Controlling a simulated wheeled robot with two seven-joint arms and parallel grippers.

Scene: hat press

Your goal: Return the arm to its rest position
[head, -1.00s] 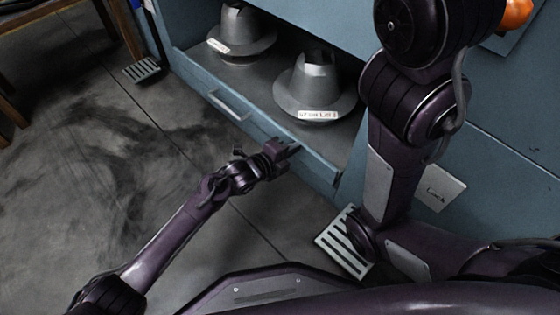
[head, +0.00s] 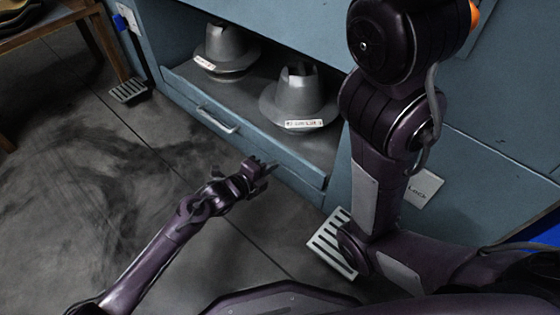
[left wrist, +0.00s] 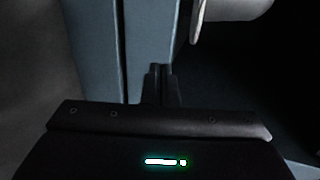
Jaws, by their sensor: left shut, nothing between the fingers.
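My left gripper (head: 264,171) shows in the head view, low in front of the blue cabinet and just below its lower front edge. It is shut and empty, apart from the cabinet as far as I can tell. In the left wrist view its closed fingers (left wrist: 160,84) point toward a blue cabinet panel (left wrist: 148,35). My right arm (head: 380,130) rises on the right side of the head view, with its upper part in front of the cabinet. My right gripper is out of the frame.
The blue cabinet (head: 305,185) has an open bay with two grey hat forms, one at the left (head: 226,48) and one at the right (head: 298,100). A drawer handle (head: 217,120) is below. A slatted grate (head: 335,243) lies beside my right arm. The grey floor (head: 80,190) at left is clear.

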